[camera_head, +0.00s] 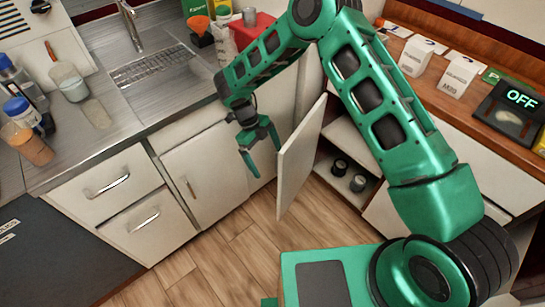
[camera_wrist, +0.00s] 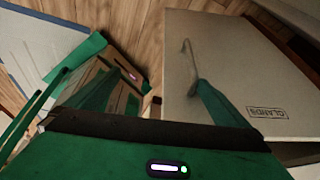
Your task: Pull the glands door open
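The glands door (camera_head: 301,158) is a pale cabinet panel that stands swung out from the corner cabinet, with the inside partly visible. In the wrist view its outer face (camera_wrist: 235,75) fills the right side, with a "GLANDS" label (camera_wrist: 266,112) and a thin metal handle (camera_wrist: 187,56). My gripper (camera_head: 266,162) is open beside the door, on its left. In the wrist view the right fingertip overlaps the door near the end of the handle; I cannot tell whether it touches. The handle is hidden in the head view. Nothing shows between the fingers.
Two dark cylinders (camera_head: 349,175) sit on the lower cabinet shelf. Another closed door (camera_head: 205,172) and drawers (camera_head: 106,187) lie to the left. A sink (camera_head: 152,68) and red bin (camera_head: 252,28) are above. The wooden floor (camera_head: 235,250) is clear in front.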

